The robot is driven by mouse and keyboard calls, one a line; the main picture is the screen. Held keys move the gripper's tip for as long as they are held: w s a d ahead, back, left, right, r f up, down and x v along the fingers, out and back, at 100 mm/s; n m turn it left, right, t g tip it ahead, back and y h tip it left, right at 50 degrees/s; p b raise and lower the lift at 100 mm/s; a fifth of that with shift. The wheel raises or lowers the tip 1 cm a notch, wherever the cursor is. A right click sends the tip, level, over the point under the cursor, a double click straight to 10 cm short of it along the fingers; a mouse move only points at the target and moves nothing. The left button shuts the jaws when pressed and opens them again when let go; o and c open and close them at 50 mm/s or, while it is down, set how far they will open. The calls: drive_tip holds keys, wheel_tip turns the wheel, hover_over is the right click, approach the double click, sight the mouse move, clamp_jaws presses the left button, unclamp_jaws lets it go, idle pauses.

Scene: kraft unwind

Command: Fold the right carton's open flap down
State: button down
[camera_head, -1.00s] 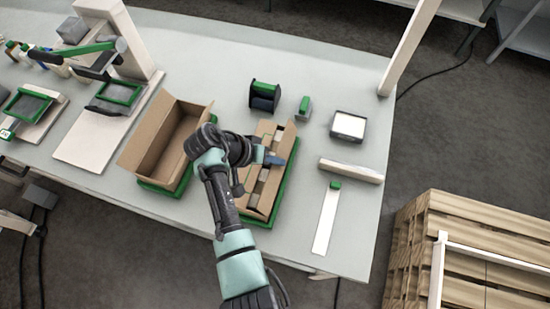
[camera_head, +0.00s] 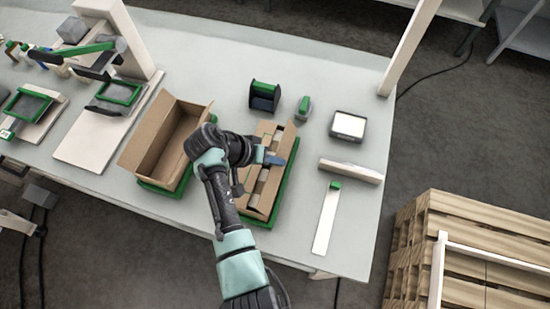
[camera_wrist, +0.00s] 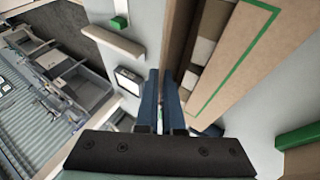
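The right carton (camera_head: 253,200) is a brown box in a green-edged holder (camera_head: 285,192) near the middle of the table. Light and dark contents show inside it, and a flap (camera_head: 284,140) stands out along its right side. In the wrist view the carton (camera_wrist: 232,62) opens to the right of my fingers, with a broad brown panel lying over a green edge. My gripper (camera_head: 274,158) is over the carton's upper right part, near that flap. Its blue fingers (camera_wrist: 162,76) are close together with only a thin gap and hold nothing visible. Contact with the flap cannot be told.
An open, empty-looking left carton (camera_head: 152,148) stands beside it. A green and black holder (camera_head: 264,96), a green-topped tool (camera_head: 304,107), a display (camera_head: 348,126) and a pale bar (camera_head: 350,171) stand behind and right. Bare table lies at the back.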

drive_tip(key=shift+a+f+b, duration=0.1)
drive_tip(key=shift+b, duration=0.25)
drive_tip(key=h+b, duration=0.1)
drive_tip(key=b, duration=0.2)
drive_tip(key=a+f+n+h+b, duration=0.1)
drive_tip(key=h+b, duration=0.1)
drive_tip(key=b, duration=0.1)
drive_tip(key=g+h+b, duration=0.1)
drive_tip(key=h+b, duration=0.1)
drive_tip(key=b, duration=0.2)
drive_tip(key=shift+w+a+f, duration=0.25)
drive_tip(key=shift+w+f, duration=0.05)
drive_tip(key=shift+h, duration=0.3)
drive_tip(key=shift+r, duration=0.1)
drive_tip(key=c, duration=1)
unclamp_jaws()
drive_tip(key=shift+c, duration=0.2)
drive_tip(key=shift+n, duration=0.3)
drive_tip(key=shift+s, duration=0.1)
